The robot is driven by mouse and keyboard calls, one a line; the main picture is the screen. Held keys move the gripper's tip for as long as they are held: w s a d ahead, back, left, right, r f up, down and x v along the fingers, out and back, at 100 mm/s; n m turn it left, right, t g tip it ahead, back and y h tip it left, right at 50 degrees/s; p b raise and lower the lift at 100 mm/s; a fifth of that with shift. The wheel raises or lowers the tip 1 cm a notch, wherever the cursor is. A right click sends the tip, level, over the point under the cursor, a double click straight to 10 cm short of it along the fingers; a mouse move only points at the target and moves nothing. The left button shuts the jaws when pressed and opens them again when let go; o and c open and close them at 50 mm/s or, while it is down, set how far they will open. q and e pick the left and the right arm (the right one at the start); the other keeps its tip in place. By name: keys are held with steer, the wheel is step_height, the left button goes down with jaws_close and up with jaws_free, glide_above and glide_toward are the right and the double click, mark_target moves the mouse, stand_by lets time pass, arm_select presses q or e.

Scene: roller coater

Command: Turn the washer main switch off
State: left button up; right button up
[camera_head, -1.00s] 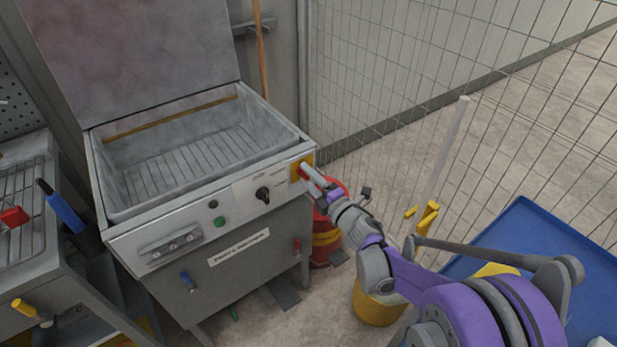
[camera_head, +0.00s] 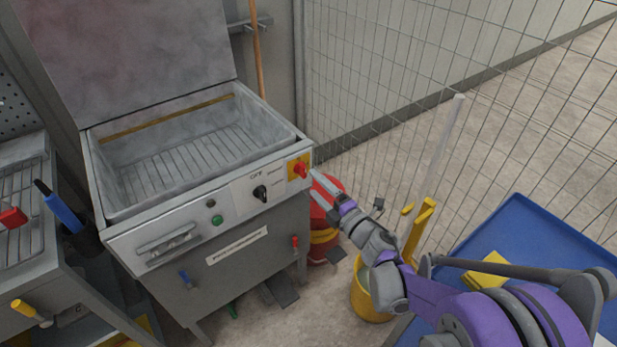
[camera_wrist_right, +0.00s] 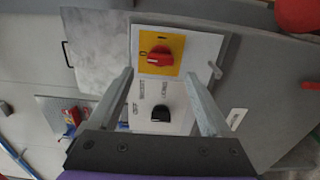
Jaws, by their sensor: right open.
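The washer (camera_head: 215,210) is a grey basin with its lid up and a control panel along its front. The main switch (camera_head: 299,170) is a red knob on a yellow plate at the panel's right end. It also shows in the right wrist view (camera_wrist_right: 159,56), beyond the fingertips, where its red handle lies across the plate. My right gripper (camera_head: 318,188) is open and empty, just right of and below the switch, apart from it. In the right wrist view its two fingers (camera_wrist_right: 160,92) stand wide apart. My left gripper is not in view.
A black selector knob (camera_head: 261,193) and a green button (camera_head: 217,220) sit left of the switch. A red container (camera_head: 325,215) and a yellow bucket (camera_head: 368,295) stand right of the washer. A wire fence (camera_head: 400,80) runs behind.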

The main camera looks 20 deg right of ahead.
steer(key=shift+v, duration=2.65)
